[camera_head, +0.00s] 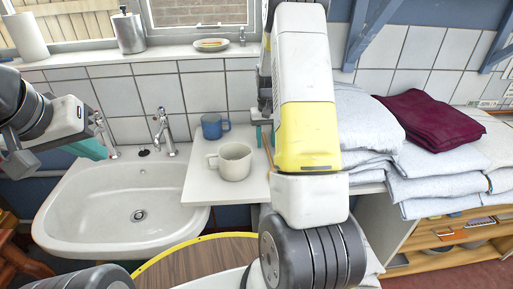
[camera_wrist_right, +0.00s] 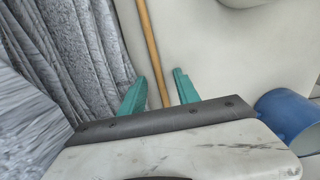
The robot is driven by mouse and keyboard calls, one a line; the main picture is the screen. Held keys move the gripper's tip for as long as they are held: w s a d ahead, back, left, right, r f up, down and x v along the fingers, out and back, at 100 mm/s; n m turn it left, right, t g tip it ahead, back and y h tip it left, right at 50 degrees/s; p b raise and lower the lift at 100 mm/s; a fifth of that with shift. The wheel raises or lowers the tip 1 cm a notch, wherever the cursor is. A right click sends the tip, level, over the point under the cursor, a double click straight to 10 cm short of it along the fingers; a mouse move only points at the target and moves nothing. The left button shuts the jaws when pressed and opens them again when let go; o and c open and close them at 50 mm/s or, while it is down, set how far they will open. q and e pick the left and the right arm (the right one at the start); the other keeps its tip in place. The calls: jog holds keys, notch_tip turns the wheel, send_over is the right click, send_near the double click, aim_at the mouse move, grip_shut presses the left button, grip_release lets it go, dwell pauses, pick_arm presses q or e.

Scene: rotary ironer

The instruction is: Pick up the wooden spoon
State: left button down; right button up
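The wooden spoon's thin brown handle (camera_wrist_right: 153,50) shows in the right wrist view, lying on the white board beside the grey towels. It runs between the two teal fingers of my right gripper (camera_wrist_right: 160,84), with a gap on each side. The spoon's bowl is out of sight. In the head view my right gripper (camera_head: 261,125) is low over the board's right side, partly hidden by my right arm. My left gripper (camera_head: 87,149) is over the sink's left side, away from the spoon; its finger gap is not clear.
A white mug (camera_head: 234,162) and a blue mug (camera_head: 214,126) stand on the white board (camera_head: 200,182), left of my right gripper. The sink (camera_head: 120,205) and taps are further left. Folded grey towels (camera_head: 362,125) and a maroon towel (camera_head: 428,117) are stacked at the right.

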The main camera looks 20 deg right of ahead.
grip_shut()
dwell(0.3)
